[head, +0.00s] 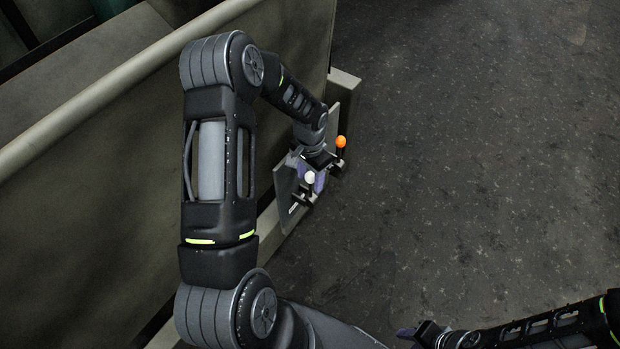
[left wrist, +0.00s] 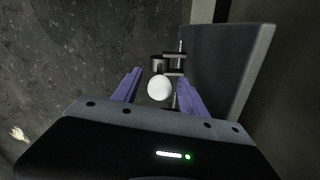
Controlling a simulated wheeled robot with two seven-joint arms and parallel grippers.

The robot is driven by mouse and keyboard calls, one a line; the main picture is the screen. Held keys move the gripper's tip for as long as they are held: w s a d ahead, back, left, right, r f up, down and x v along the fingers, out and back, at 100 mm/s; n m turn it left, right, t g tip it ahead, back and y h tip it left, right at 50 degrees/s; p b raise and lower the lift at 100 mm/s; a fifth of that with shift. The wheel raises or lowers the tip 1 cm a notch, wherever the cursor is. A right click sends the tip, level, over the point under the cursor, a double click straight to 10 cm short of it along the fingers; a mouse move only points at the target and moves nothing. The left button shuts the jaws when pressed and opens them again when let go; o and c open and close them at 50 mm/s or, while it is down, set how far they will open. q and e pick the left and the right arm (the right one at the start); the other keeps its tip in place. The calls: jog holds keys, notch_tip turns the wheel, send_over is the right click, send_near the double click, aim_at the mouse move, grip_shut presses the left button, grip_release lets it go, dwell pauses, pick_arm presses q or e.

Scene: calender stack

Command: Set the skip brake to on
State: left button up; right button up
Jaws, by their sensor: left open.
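A grey panel (head: 282,192) on the side of the machine carries a lever with a white ball knob (head: 310,177) and a lever with an orange ball knob (head: 341,142). I see no readable label saying which is the skip brake. My left gripper (head: 317,181) is at the white-knobbed lever. In the left wrist view its purple fingers (left wrist: 160,76) are open, one on each side of the white knob (left wrist: 160,88), with visible gaps. The black lever mount shows beyond the knob. My right gripper (head: 424,333) is at the bottom edge, its jaws unclear.
The long machine side wall (head: 110,190) with a pale top rail (head: 110,83) runs along the left, close to my left arm. The dark speckled floor (head: 480,150) right of the panel is clear. The orange-knobbed lever stands close beyond my left gripper.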

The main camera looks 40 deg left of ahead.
pick_arm(q)
jog(key=shift+f, duration=0.3)
grip_shut()
dwell(0.4)
dwell(0.9)
